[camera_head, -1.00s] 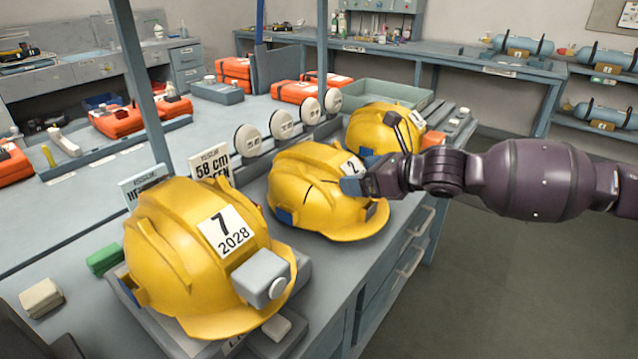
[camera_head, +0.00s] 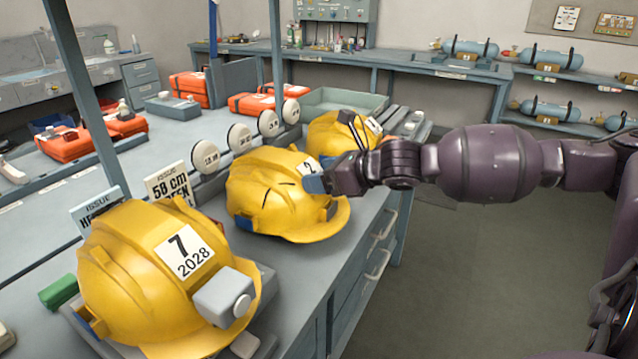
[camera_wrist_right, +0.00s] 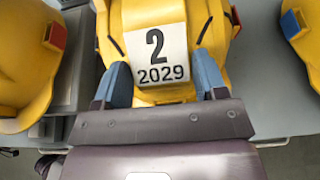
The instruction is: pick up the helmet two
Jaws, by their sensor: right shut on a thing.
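The yellow helmet two (camera_head: 270,195) is the middle one of three on the bench. In the right wrist view the helmet (camera_wrist_right: 165,94) shows a white label reading 2 and 2029. My right gripper (camera_head: 318,182) comes in from the right at its label side. In the wrist view my right gripper (camera_wrist_right: 163,80) has its blue fingertips on either side of the label, shut on the helmet. I cannot tell whether the helmet is clear of the bench. My left gripper is not in view.
Helmet 7 (camera_head: 155,275) stands close in front, with a grey lamp. Another yellow helmet (camera_head: 335,135) stands just behind. Round white discs (camera_head: 240,138) and issue cards (camera_head: 170,185) line the left side. Floor to the right is clear.

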